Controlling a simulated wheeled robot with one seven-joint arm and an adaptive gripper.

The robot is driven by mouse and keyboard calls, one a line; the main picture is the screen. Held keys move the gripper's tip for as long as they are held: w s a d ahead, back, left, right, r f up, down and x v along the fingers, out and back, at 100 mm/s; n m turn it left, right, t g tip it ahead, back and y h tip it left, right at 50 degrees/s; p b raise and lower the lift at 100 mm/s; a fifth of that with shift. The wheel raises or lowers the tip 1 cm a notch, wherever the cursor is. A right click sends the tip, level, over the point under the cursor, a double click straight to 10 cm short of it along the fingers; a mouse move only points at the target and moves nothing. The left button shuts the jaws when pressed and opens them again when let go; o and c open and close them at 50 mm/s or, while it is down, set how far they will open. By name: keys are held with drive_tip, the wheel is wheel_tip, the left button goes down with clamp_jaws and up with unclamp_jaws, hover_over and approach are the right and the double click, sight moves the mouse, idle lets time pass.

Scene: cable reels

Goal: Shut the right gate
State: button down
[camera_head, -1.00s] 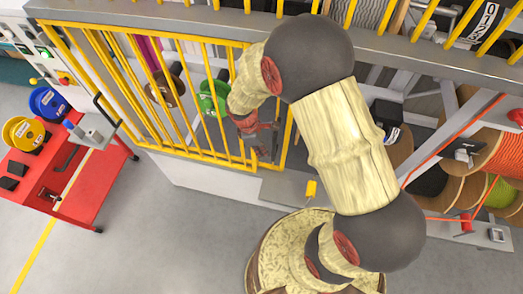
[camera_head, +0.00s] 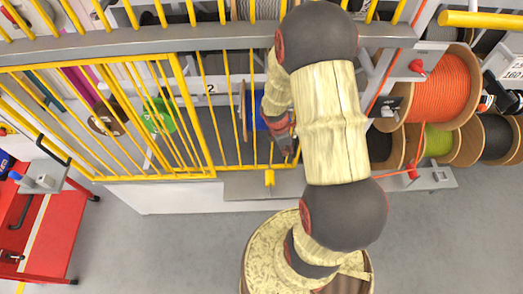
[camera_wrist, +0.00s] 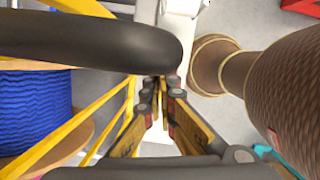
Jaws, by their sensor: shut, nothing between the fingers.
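The right gate (camera_head: 238,168), of thin yellow bars, stands in the frame under the grey beam, beside the left barred panel (camera_head: 180,110). Its right end is partly hidden by my arm; I cannot tell whether it is fully closed. My gripper (camera_head: 288,152) is low at the right gate's right end. In the wrist view, my gripper (camera_wrist: 160,88) is shut with nothing between its fingers. Yellow bars (camera_wrist: 110,95) run just left of the fingers; contact is unclear. A dark rounded bar (camera_wrist: 90,42) crosses close to the camera.
A blue cable reel (camera_wrist: 35,110) stands behind the bars. An orange cable reel (camera_head: 440,85) and other reels are on the rack at right. A red cart (camera_head: 45,235) stands at left. The grey floor (camera_head: 160,250) in front is clear.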

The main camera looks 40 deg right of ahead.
drive_tip(key=s+d+p, duration=0.4)
drive_tip(key=s+d, duration=0.9)
drive_tip(key=d, duration=0.5)
drive_tip(key=shift+d, duration=0.1)
